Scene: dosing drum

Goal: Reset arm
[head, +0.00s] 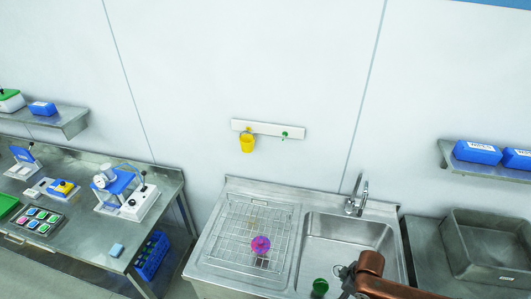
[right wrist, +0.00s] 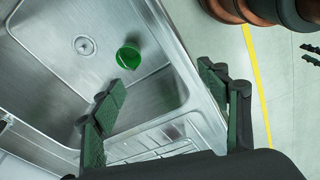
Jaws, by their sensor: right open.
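My right arm comes in from the lower right of the head view, over the sink's front edge. Its gripper shows in the right wrist view (right wrist: 165,110), with its two dark green fingers spread apart and nothing between them. A green cup (head: 320,287) is by the front of the sink basin; in the right wrist view the green cup (right wrist: 128,56) lies inside the basin, apart from the fingers. My left gripper is not in view.
A steel sink (head: 345,235) has a drying rack (head: 235,225) at its left, with a pink and purple round item (head: 261,245) on it. A yellow cup (head: 247,143) hangs from a wall rail (head: 265,128). A grey tub (head: 485,245) stands right. A bench (head: 85,240) with devices is left.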

